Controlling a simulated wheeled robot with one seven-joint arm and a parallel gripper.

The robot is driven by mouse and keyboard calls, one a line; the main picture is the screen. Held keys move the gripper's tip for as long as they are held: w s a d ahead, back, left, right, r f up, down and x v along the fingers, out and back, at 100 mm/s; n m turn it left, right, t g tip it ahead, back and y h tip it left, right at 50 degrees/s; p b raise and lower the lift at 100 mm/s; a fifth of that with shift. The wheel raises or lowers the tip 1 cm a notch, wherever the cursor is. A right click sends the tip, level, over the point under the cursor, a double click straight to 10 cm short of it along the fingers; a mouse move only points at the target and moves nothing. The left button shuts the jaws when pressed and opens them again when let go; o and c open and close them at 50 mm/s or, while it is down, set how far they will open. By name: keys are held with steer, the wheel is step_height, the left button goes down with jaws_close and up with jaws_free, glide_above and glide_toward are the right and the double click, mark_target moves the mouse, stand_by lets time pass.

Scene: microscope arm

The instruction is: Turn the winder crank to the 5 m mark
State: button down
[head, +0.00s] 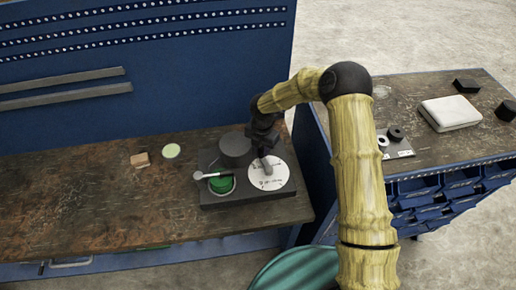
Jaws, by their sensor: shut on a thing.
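The winder stands on the workbench on a dark base (285,187). A white dial disc (281,180) with small black markings lies on its right part; the markings are too small to read, so I cannot pick out the 5 m mark. A grey crank (266,167) lies over the dial, pointing from its upper left towards its middle. My gripper (264,151) reaches down at the dial's far left edge and is shut on the crank's outer end. The grip itself is partly hidden by the dark jaws.
On the same base are a dark cylinder (235,149), a green spool (221,185) and a pale lever (213,175). A wooden block (140,160) and a pale green disc (171,151) lie left on the bench (80,190). A second table with drawers (440,190) stands right.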

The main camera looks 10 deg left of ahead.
steer(key=shift+a+r+n, duration=0.1)
steer(key=shift+a+n, duration=0.1)
steer(key=shift+n, duration=0.1)
steer(key=c, duration=1.2)
jaws_free()
steer(key=shift+s, duration=0.1)
steer(key=shift+a+r+p, duration=0.1)
steer(key=shift+r+p, duration=0.55)
steer(key=shift+r, duration=0.15)
step_height(320, 180, up, 5)
steer(key=p, duration=0.3)
steer(key=shift+p, duration=0.4)
steer(key=shift+d+r+p, duration=0.3)
steer(key=shift+r+p, duration=0.15)
steer(key=shift+r, duration=0.25)
